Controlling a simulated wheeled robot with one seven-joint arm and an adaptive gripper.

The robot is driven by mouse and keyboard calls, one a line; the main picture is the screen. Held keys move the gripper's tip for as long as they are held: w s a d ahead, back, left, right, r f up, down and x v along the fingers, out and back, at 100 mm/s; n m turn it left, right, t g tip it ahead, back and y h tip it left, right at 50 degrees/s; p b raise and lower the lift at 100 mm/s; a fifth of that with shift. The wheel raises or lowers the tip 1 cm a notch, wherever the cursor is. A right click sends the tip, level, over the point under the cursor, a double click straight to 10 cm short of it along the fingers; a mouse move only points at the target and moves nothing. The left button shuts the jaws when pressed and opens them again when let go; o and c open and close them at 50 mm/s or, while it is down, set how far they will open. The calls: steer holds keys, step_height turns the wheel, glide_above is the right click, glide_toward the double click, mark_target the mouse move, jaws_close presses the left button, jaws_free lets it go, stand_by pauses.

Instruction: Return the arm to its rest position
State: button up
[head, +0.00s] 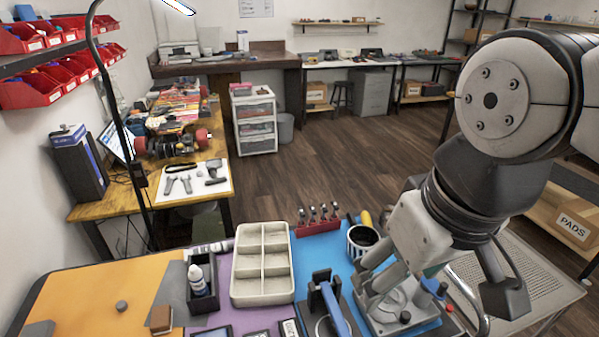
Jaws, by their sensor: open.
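My gripper (378,277) points down at the right of the workbench, above a grey metal fixture (402,318) on the blue mat (318,252). Its fingers are open. I see nothing held between them, though the fixture behind makes the gap hard to read. My arm comes in from the upper right and hides part of the bench's right side.
Close to my gripper stand a striped cup (362,241), a red tool rack (317,222) and a blue-handled press (332,307). A beige divided tray (262,265) and a dropper bottle (197,280) are further left. A perforated metal table (520,270) lies at right. The wooden floor (350,150) beyond is clear.

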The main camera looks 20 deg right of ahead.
steer(key=shift+s+d+f, duration=0.15)
steer(key=shift+s+f, duration=0.1)
steer(key=shift+s, duration=0.35)
steer(key=shift+t, duration=0.6)
step_height(320, 180, up, 6)
steer(key=p, duration=0.4)
steer(key=shift+f, duration=0.2)
